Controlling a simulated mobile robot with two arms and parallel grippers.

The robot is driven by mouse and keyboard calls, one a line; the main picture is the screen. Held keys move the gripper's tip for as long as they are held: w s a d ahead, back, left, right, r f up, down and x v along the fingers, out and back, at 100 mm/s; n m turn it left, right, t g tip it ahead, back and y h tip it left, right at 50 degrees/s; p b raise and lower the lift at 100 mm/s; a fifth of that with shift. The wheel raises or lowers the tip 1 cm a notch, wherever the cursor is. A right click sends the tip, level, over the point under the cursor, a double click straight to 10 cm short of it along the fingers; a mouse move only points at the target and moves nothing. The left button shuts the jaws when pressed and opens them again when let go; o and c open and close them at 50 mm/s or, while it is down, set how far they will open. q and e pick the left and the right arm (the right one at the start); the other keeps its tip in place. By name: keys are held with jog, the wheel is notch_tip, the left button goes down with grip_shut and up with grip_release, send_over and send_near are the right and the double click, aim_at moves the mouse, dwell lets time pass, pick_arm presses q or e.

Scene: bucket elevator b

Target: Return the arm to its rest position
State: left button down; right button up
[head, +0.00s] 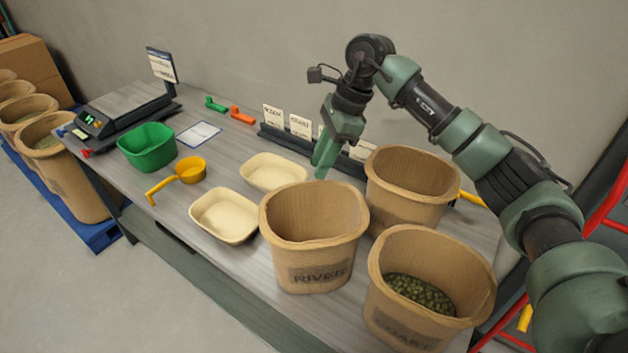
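My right arm comes in from the right and bends down over the table. My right gripper (324,158) hangs above the back of the table, between a cream tray (275,172) and the back right bucket. Its green fingers point down and look close together; I see nothing held between them, but whether they are fully shut is unclear. My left arm and gripper are out of view. A brown bucket marked RIVER (313,240) stands in front of the gripper and looks empty. A front right bucket (420,320) holds greenish pebbles. The back right bucket (410,185) shows no contents.
A scale (120,112), a green bin (147,147), a yellow scoop (190,170) and another cream tray (224,215) stand on the left of the table. Label cards (300,125) line the back edge. A red frame (606,205) stands at the right. Floor buckets (60,170) stand at far left.

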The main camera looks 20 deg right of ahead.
jog(key=shift+d+r, duration=0.1)
jog(key=shift+r, duration=0.2)
